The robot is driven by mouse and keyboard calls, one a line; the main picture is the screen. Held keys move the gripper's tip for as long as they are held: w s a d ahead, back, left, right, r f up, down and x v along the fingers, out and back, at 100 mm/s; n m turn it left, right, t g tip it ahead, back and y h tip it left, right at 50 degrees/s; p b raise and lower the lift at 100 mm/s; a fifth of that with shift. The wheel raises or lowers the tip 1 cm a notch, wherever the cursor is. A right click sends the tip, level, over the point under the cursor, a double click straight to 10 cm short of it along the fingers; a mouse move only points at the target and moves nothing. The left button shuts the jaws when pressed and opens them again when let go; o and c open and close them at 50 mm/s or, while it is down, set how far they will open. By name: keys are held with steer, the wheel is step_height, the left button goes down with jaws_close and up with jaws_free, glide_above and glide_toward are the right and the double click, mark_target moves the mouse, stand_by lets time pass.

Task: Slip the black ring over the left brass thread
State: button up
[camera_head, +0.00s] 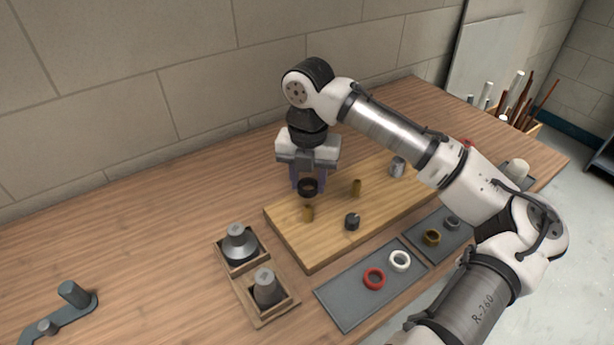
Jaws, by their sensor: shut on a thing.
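My gripper (308,184) points down over the left part of the wooden board (304,255). It is shut on the black ring (307,187). The left brass thread (308,214) stands upright on the board, just below the ring in the picture. The ring appears above the thread's top and apart from it; the exact height and alignment cannot be told from this single view. A second brass thread (356,188) stands to the right and farther back.
A dark short cylinder (352,221) and a grey fitting (397,166) stand on the board. Grey trays hold a red ring (374,278), a white ring (400,260) and a brass-coloured ring (432,237). The far-left table is mostly clear.

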mark_target(308, 207)
steer(key=shift+f+b, duration=1.65)
steer(key=shift+f, duration=0.15)
steer(key=shift+f+b, duration=0.7)
steer(key=shift+f, duration=0.7)
steer(key=o, duration=1.8)
steer(key=shift+r+p, duration=2.3)
steer(key=shift+r, duration=0.25)
